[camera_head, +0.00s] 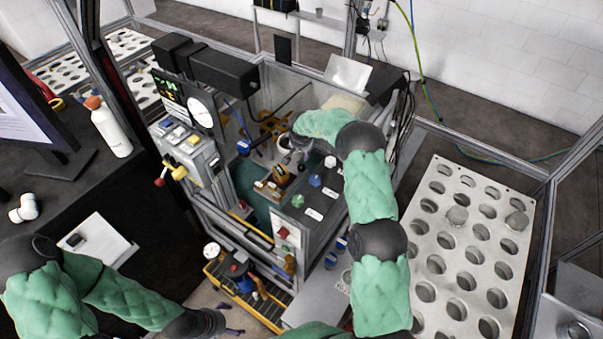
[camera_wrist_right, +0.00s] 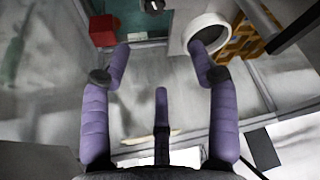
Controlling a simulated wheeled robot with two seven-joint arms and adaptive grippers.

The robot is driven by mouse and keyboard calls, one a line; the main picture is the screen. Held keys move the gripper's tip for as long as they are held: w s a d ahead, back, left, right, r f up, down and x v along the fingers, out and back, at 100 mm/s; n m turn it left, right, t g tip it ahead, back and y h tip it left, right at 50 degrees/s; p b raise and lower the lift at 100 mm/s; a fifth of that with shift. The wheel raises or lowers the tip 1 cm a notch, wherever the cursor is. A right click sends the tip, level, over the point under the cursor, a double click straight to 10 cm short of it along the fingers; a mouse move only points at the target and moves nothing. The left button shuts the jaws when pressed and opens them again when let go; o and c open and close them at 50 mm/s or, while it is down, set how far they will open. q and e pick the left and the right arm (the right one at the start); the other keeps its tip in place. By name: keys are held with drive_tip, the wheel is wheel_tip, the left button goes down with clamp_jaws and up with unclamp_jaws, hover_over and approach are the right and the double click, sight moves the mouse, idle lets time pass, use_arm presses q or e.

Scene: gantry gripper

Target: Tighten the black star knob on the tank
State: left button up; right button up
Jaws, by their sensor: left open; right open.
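I cannot single out the black star knob for certain in either view. A small dark round part (camera_wrist_right: 154,5) shows at the top edge of the right wrist view, too cut off to name. A glass-walled enclosure (camera_head: 292,98) stands at the middle of the head view; I cannot tell whether it is the tank. My right gripper (camera_wrist_right: 158,53) is open with nothing between its purple fingers; one fingertip is near a white ring (camera_wrist_right: 207,24). In the head view its arm largely hides it. My left gripper (camera_head: 231,331) is open, low at the bottom edge, away from the machine.
A panel with several small knobs (camera_head: 314,180) lies beside my right forearm. A perforated metal table (camera_head: 460,265) stands at right. A white gauge (camera_head: 202,109) and control box (camera_head: 190,150) stand at left. A white bottle (camera_head: 108,128) is on the dark desk. Metal frame posts surround the machine.

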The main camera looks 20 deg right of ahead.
drive_tip(key=b, duration=0.4)
approach(301, 167)
use_arm(q)
wheel_tip(301, 167, down, 7)
drive_tip(key=b, duration=0.1)
drive_tip(key=shift+r, duration=0.2)
use_arm(e)
drive_tip(key=shift+x, duration=4.4)
use_arm(q)
drive_tip(key=shift+w, duration=0.1)
use_arm(e)
drive_tip(key=shift+d, duration=0.1)
drive_tip(key=c, duration=1.1)
